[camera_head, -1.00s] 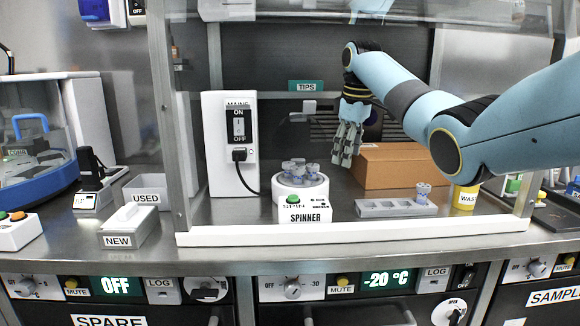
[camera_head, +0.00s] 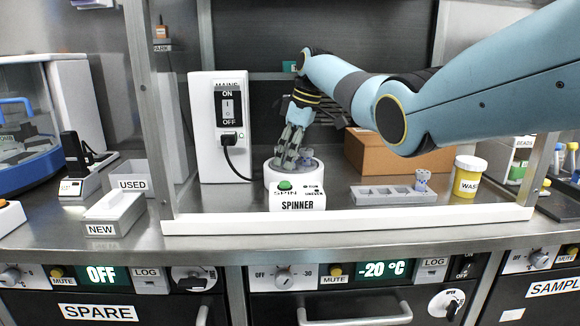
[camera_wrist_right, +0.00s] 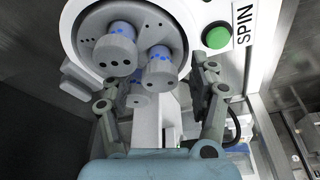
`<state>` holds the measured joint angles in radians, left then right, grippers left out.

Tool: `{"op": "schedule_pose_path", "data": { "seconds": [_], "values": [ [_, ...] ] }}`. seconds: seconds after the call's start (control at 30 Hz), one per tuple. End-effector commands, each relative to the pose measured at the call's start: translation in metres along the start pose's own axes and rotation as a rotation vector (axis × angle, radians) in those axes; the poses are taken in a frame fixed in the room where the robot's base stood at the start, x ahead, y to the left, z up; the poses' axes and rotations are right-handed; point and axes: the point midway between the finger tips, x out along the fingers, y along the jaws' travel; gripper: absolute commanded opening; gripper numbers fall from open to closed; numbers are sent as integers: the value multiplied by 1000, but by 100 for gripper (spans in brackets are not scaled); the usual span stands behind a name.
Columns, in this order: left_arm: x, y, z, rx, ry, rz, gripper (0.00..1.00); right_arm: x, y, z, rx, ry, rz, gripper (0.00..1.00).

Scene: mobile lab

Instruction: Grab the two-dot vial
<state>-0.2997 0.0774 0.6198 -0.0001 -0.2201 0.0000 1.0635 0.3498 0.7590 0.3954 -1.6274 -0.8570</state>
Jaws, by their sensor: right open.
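The spinner (camera_head: 296,199) stands on the bench with a white round top. In the right wrist view its grey rotor (camera_wrist_right: 92,25) holds three grey-capped vials with blue bands. The upper-left vial (camera_wrist_right: 115,54) seems to show three dots. The right vial (camera_wrist_right: 160,70) and the lower vial (camera_wrist_right: 138,99) bear small dots that I cannot count surely. My right gripper (camera_head: 289,160) is open, pointing down over the spinner. Its fingers (camera_wrist_right: 157,94) stand either side of the lower and right vials, and it holds nothing. In the head view it hides the vials. My left gripper is not in view.
A grey rack (camera_head: 385,195) with one vial (camera_head: 422,179) stands right of the spinner, beside the waste jar (camera_head: 467,178). A cardboard box (camera_head: 400,155) is behind. The mains box (camera_head: 215,150) and its cable are left. A cabinet frame (camera_head: 345,219) edges the front.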

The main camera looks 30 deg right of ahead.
Motion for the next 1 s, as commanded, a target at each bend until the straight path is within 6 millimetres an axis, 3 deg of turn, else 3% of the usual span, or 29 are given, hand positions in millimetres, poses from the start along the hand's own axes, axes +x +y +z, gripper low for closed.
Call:
{"op": "schedule_pose_path", "data": {
  "seconds": [0.27, 0.7, 1.0],
  "values": [
    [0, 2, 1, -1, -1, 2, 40, 3, 0, 0, 0, 1, 2, 61],
    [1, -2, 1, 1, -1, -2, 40, 3, 0, 0, 1, 0, 2, 6],
    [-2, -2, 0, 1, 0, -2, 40, -7, 1, -3, 0, 2, 3, 6]
  ]
}}
